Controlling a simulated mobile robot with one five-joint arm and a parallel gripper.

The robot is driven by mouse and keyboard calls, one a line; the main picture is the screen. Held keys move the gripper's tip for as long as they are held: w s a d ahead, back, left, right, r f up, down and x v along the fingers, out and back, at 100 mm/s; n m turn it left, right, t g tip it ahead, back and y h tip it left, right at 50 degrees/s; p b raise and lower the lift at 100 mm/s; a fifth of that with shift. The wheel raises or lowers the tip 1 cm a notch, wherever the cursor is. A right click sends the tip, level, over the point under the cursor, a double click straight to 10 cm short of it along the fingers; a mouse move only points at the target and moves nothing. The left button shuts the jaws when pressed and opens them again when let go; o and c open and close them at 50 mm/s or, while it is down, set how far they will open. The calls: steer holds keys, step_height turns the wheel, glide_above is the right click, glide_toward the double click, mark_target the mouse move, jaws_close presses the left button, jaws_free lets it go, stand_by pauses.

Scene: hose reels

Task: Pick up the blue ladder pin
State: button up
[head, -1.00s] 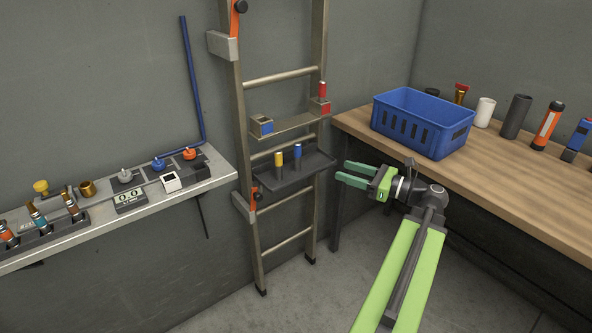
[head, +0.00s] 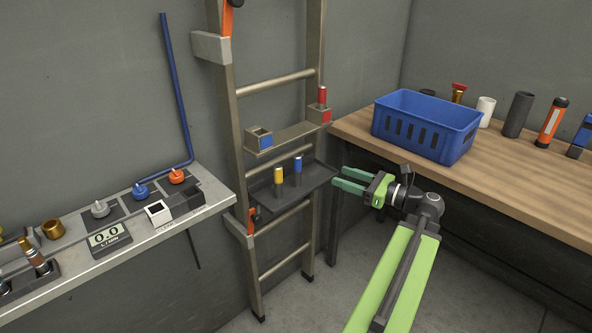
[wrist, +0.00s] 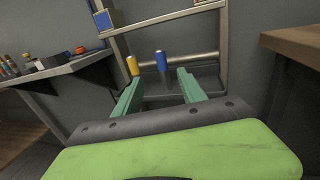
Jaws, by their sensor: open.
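The blue ladder pin (head: 298,168) stands upright on a dark tray (head: 315,178) fixed to the ladder. A yellow pin (head: 278,182) stands to its left on the same tray. My gripper (head: 349,180) is open and empty, to the right of the tray in the head view, apart from the pins. In the wrist view the blue pin (wrist: 161,61) shows beyond and between my open green fingers (wrist: 160,92), and the yellow pin (wrist: 132,65) is above the left finger. The blue pin's lower end is hidden in or behind the tray.
Above the tray, a ladder shelf holds a blue-marked socket (head: 260,140) and a red pin (head: 322,96) in a red-marked socket. A blue crate (head: 425,125) stands on the wooden bench (head: 505,165) at right. A metal shelf (head: 150,245) with valves and a meter is at left.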

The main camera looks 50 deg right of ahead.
mark_target(298, 161)
steer(key=w+a, duration=0.1)
steer(key=w, duration=0.4)
steer(key=w+a, duration=0.1)
steer(key=w, duration=0.5)
steer(key=w+a, duration=0.1)
steer(key=w, duration=0.4)
steer(key=shift+w, duration=0.25)
jaws_close()
